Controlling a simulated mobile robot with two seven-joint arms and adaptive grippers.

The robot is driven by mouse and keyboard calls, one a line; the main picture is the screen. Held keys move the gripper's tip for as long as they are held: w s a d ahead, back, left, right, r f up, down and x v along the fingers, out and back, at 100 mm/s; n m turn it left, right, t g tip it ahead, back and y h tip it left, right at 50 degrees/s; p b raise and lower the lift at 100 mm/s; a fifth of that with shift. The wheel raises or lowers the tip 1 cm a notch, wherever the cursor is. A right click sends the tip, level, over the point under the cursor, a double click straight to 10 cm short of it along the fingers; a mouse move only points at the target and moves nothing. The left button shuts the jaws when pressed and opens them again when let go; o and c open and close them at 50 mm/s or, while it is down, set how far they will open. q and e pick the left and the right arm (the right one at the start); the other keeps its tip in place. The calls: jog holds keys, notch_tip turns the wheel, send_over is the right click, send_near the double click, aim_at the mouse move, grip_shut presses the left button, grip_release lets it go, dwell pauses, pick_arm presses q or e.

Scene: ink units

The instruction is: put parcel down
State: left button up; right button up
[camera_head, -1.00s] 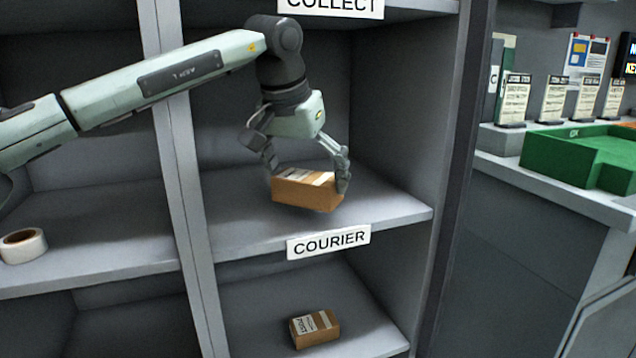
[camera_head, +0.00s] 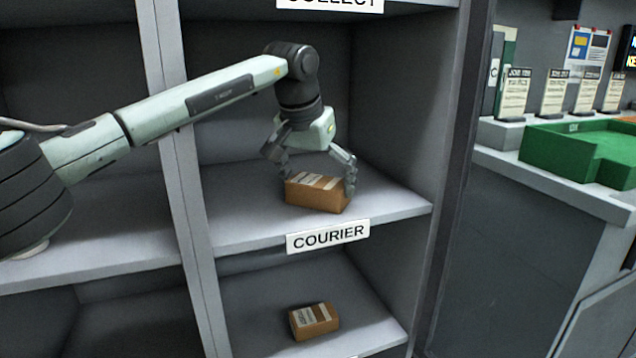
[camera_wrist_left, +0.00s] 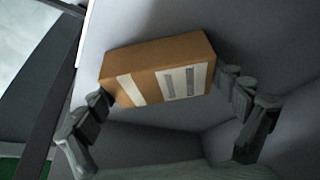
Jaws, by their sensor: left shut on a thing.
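The parcel (camera_head: 318,196) is a brown cardboard box with white labels on top. It is at the shelf (camera_head: 248,226) marked by the COURIER sign (camera_head: 328,236), in the right-hand bay. I cannot tell whether its underside touches the shelf. My left gripper (camera_head: 318,178) points down and is shut on the parcel, with fingers on two opposite sides. The left wrist view also shows the parcel (camera_wrist_left: 165,72) between the fingers (camera_wrist_left: 168,92). My right gripper is not in view.
Another small brown parcel (camera_head: 314,320) lies on the shelf below. An upright divider (camera_head: 178,150) stands left of the bay, a side wall (camera_head: 400,120) right. The COLLECT shelf (camera_head: 420,8) is overhead. A green tray (camera_head: 560,150) sits on the counter at right.

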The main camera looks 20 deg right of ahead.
aim_at(311, 186)
pick_arm(q)
jog(key=o, duration=1)
jog(key=shift+f, duration=0.1)
jog(key=shift+c, duration=0.2)
jog(key=shift+r, duration=0.2)
jog(key=r, duration=0.1)
jog(key=s+a+r, duration=0.1)
jog(key=shift+s+a+r, duration=0.2)
jog(key=shift+a+r, duration=0.05)
jog(key=shift+r, duration=0.05)
jog(key=shift+s+a+b, duration=0.4)
jog(key=shift+s+a, duration=0.1)
jog(key=shift+s, duration=0.05)
jog(key=s+a, duration=0.3)
jog(key=s+a+b, duration=0.1)
jog(key=s+a, duration=0.2)
jog(key=s, duration=0.1)
jog(key=shift+s+a, duration=0.1)
jog(key=shift+a, duration=0.15)
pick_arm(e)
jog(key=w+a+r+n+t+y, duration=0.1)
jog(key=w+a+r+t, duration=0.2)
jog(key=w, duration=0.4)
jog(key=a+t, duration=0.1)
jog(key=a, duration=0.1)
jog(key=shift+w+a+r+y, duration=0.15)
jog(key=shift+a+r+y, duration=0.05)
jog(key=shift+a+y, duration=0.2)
